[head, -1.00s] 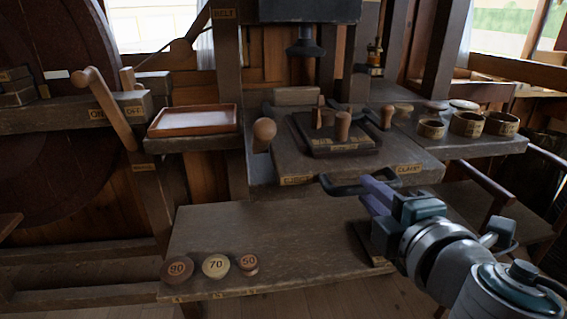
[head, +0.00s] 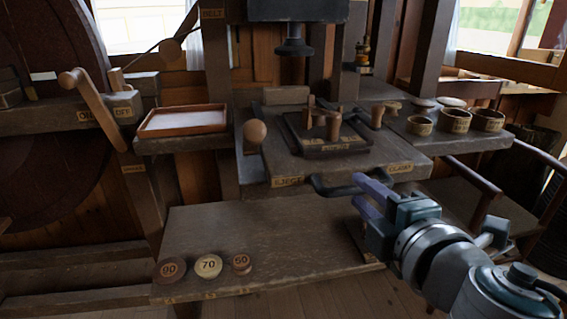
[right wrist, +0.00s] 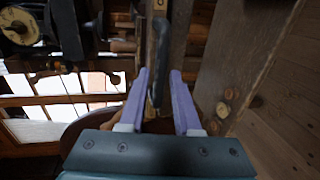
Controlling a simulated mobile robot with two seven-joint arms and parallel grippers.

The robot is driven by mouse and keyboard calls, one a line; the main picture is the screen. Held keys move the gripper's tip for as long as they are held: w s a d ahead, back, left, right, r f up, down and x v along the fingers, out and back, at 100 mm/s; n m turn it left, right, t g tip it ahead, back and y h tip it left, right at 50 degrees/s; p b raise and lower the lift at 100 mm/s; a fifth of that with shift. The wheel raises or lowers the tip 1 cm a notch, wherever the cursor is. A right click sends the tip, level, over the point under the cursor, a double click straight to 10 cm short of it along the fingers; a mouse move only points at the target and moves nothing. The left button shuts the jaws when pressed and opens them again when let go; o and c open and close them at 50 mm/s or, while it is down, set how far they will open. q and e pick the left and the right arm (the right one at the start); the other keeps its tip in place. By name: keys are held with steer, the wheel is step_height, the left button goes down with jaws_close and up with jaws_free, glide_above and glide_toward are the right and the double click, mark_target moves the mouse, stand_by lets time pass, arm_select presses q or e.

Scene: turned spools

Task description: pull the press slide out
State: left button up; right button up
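The press slide (head: 350,167) is a dark wooden board under the press head, with a mould block (head: 325,133) on it. A dark bar handle (head: 335,187) is on its front edge, and a dark bar, likely this handle, also shows in the right wrist view (right wrist: 157,62). My right gripper (head: 362,193) is at the right part of the handle. In the right wrist view its two purple fingers (right wrist: 158,100) are apart, with the bar between their tips and gaps showing on both sides. My left gripper is not in view.
A wooden shelf (head: 240,235) below the slide carries several numbered round weights (head: 208,266) at its front left. A shallow tray (head: 183,121) stands left of the slide, near a round-knobbed lever (head: 255,132). Small round bowls (head: 455,120) stand on the right-hand shelf.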

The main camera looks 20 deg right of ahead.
steer(key=b+v, duration=0.1)
steer(key=v, duration=0.8)
steer(key=shift+s, duration=0.25)
steer(key=shift+r, duration=0.1)
steer(key=s+d+r+m+g+h+p, duration=0.25)
steer(key=d+r+m+g+p, duration=0.2)
steer(key=m+p, duration=0.35)
steer(key=s+a+r+m+g+y+p, duration=0.45)
steer(key=s+a+g+y+p, duration=0.25)
steer(key=s+a, duration=0.25)
step_height(320, 180, up, 36)
steer(key=p, duration=3.6)
steer(key=shift+a+f+m, duration=0.2)
steer(key=shift+a+m, duration=0.25)
